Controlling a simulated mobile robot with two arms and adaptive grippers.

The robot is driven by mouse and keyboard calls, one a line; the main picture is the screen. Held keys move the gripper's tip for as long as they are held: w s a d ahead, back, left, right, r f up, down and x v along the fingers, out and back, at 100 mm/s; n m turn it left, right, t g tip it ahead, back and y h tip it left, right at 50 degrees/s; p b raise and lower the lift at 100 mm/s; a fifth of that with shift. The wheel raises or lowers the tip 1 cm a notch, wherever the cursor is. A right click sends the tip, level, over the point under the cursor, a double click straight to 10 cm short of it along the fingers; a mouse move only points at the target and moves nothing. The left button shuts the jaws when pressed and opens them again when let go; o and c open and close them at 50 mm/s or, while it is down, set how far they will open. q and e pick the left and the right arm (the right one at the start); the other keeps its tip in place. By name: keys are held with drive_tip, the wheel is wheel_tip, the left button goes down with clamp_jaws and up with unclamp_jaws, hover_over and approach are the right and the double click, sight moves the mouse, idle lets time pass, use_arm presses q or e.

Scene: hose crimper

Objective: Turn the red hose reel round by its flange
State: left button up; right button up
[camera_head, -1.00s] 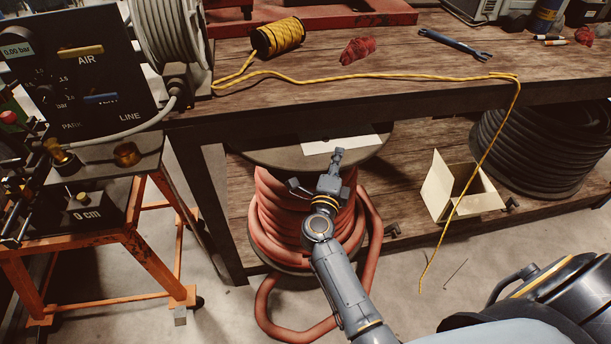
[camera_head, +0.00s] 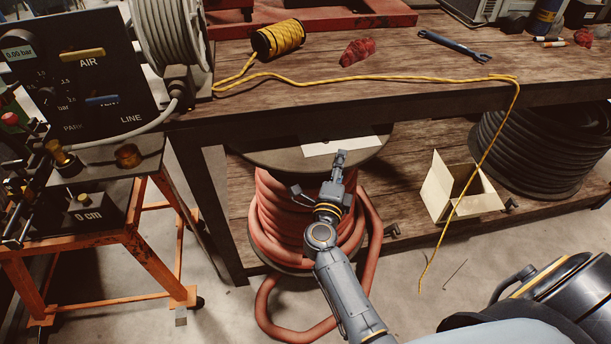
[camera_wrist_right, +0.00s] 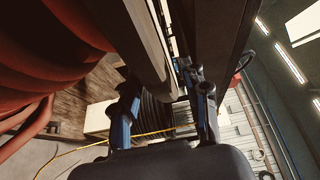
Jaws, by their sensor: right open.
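The red hose reel (camera_head: 285,210) stands upright on the lower shelf under the bench, with red hose wound below its round grey top flange (camera_head: 262,158). In the right wrist view the red hose (camera_wrist_right: 45,50) fills the upper left, and the flange's edge (camera_wrist_right: 138,45) runs down between the fingers. My right gripper (camera_head: 320,174) is at the front of the reel, close under the flange's front rim; it is open, its fingers apart in the right wrist view (camera_wrist_right: 165,105). Whether either finger touches the flange I cannot tell. My left gripper is not in view.
The bench top (camera_head: 400,95) overhangs the reel. A white sheet (camera_head: 340,147) lies on the flange. An open carton (camera_head: 465,190) and a black hose coil (camera_head: 540,150) are to the right. A yellow cord (camera_head: 485,150) hangs down in front. An orange stand (camera_head: 150,255) is at left.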

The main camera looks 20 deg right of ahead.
drive_tip(key=s+p, duration=0.1)
drive_tip(key=s, duration=0.6)
drive_tip(key=shift+s+a+p, duration=0.15)
drive_tip(key=shift+a+p, duration=0.2)
idle(0.4)
drive_tip(key=s+a+f+n+t+y+p, duration=0.1)
drive_tip(key=a+f+n+y, duration=0.35)
drive_tip(key=f+n, duration=0.3)
drive_tip(key=a+f+n+y, duration=0.4)
drive_tip(key=a+f+n, duration=0.2)
drive_tip(key=f, duration=0.3)
drive_tip(key=s+a+f+n+g+y, duration=0.25)
drive_tip(key=s+f, duration=0.25)
drive_tip(key=f, duration=0.3)
drive_tip(key=s+a+f+n+g+y, duration=0.1)
drive_tip(key=s+f+n+g, duration=0.1)
drive_tip(key=s+f+n, duration=0.35)
drive_tip(key=s+d+f+n+g, duration=0.2)
drive_tip(key=s+f, duration=0.3)
drive_tip(key=s, duration=0.4)
drive_tip(key=s+d+f+n+g+p, duration=0.1)
drive_tip(key=s+f+g, duration=0.3)
drive_tip(key=s, duration=0.6)
drive_tip(key=s+d+f+n+g, duration=0.2)
drive_tip(key=s+f, duration=0.4)
drive_tip(key=s, duration=0.3)
drive_tip(key=shift+s+d+f+n+g, duration=0.15)
drive_tip(key=shift+d+f+n+g, duration=0.2)
drive_tip(key=shift+n+g, duration=0.5)
